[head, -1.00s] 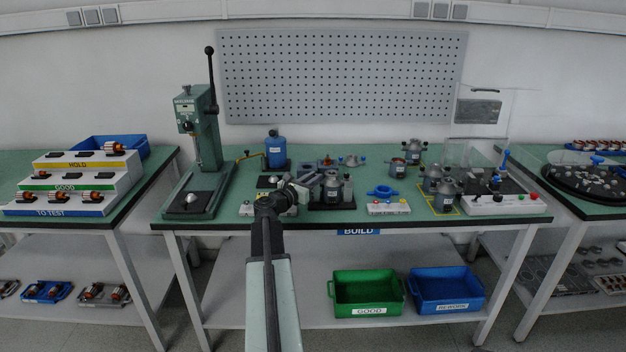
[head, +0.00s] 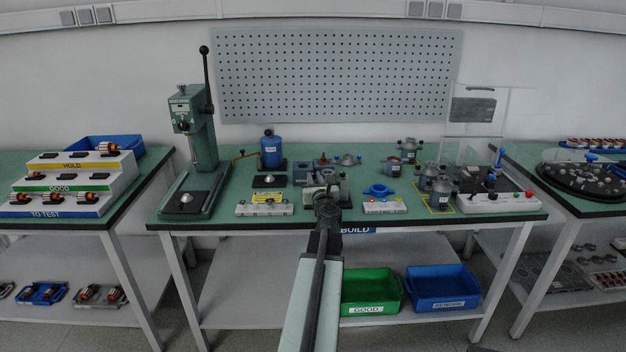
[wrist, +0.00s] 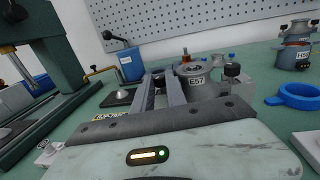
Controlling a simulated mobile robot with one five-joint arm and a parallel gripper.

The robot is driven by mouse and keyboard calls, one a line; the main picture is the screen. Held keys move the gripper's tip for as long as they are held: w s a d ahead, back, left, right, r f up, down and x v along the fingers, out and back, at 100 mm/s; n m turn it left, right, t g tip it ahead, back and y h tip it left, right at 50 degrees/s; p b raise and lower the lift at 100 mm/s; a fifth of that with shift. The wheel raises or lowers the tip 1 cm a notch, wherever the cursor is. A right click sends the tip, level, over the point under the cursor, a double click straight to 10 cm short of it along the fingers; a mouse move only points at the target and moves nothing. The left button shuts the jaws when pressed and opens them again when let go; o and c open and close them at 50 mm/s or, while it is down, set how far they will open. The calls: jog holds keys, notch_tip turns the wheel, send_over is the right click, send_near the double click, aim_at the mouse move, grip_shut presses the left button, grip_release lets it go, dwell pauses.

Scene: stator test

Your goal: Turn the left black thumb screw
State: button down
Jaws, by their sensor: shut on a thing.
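In the wrist view, the two long grey fingers of my gripper (wrist: 160,84) reach forward and are closed on the left black thumb screw (wrist: 159,80), which is mostly hidden between them. The right black thumb screw (wrist: 232,70) stands free on its post to the right. A grey motor housing (wrist: 194,73) with a white label sits behind and between the two screws. In the head view my gripper (head: 322,188) is at the clamp fixture near the bench's front edge, and my arm covers part of the fixture.
A blue ring tool (head: 380,190) lies right of the fixture, behind a white button box (head: 385,207). Another button box (head: 264,209) stands to the left. A green press (head: 195,150) and a blue bottle (head: 271,150) are further left. More housings (head: 437,185) stand to the right.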

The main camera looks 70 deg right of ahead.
jog(key=shift+s+d+n+t+y, duration=0.1)
jog(key=shift+s+n+t+y, duration=0.05)
jog(key=shift+n+t+y, duration=0.35)
jog(key=shift+t, duration=0.4)
jog(key=c, duration=1.6)
grip_release()
